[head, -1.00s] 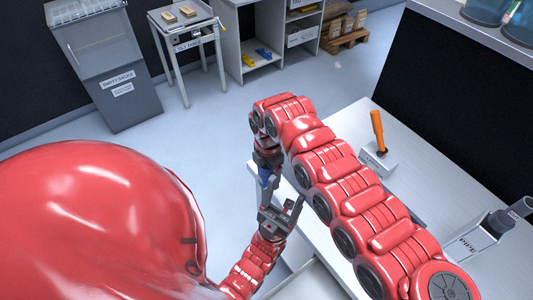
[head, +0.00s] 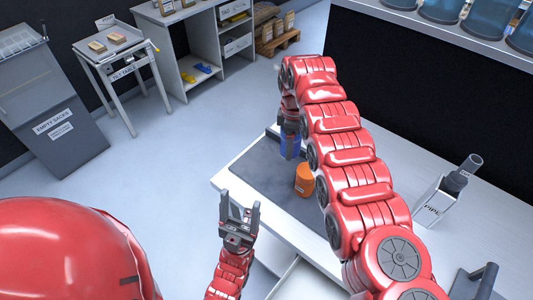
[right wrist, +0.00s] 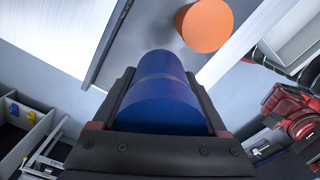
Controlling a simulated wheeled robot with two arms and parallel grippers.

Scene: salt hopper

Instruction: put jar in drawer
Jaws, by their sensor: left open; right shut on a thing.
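My right gripper (head: 289,128) is shut on a blue cylinder (head: 290,146), which looks like a jar. The cylinder is over the dark mat on the worktop; I cannot tell whether it touches the mat. In the right wrist view the blue cylinder (right wrist: 160,92) sits between the fingers. An orange cylinder (head: 305,180) stands on the mat beside it, apart from it. My left gripper (head: 239,212) is open and empty, in front of the worktop's edge. What seems to be an open drawer (head: 297,281) shows at the bottom, partly hidden by my right arm.
The dark mat (head: 250,167) lies at the worktop's left end. A pipe holder (head: 436,200) stands at the right, with a grey scoop-like object (head: 487,281) lower down. A raised shelf with blue-tinted containers (head: 440,10) runs along the back. Open floor lies left of the worktop.

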